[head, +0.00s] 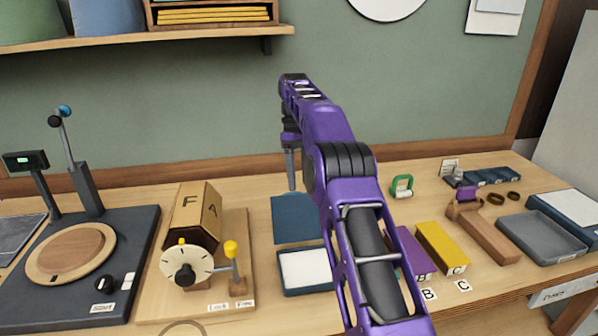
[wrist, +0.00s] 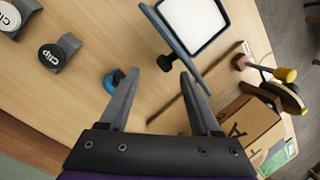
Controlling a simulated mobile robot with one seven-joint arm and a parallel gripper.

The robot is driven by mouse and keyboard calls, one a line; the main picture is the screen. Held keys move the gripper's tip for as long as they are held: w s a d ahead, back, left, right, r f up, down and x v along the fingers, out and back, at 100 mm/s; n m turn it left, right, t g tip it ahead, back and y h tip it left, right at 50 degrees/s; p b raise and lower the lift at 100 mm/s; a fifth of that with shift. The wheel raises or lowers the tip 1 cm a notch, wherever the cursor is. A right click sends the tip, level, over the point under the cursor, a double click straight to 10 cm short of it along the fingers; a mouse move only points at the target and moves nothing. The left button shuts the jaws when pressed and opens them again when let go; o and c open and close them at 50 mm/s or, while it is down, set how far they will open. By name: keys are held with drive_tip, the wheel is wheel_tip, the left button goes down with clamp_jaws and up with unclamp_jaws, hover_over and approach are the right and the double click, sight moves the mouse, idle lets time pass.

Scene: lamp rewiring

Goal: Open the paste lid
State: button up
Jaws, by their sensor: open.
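The paste box (head: 305,272) is a shallow dark-blue box with a white filling showing. Its blue lid (head: 297,218) stands raised at the box's back edge. In the wrist view the lid (wrist: 180,42) is nearly edge-on beside the white-filled box (wrist: 226,26), with a small black knob (wrist: 165,62) on its outer face. My gripper (head: 291,172) points down above and behind the lid. In the wrist view its open jaws (wrist: 160,74) are empty, with the knob showing between and just beyond the fingertips; I cannot tell how far apart they are in depth.
Left of the box stands a board with a dial (head: 186,267) and a yellow-knobbed lever (head: 231,250). Purple (head: 412,252) and yellow (head: 442,247) blocks lie to the right, with a green clamp (head: 402,187) behind. A blue curved piece (wrist: 110,82) lies beside my left finger.

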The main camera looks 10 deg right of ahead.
drive_tip(key=shift+v, duration=0.8)
drive_tip(key=shift+r, duration=0.1)
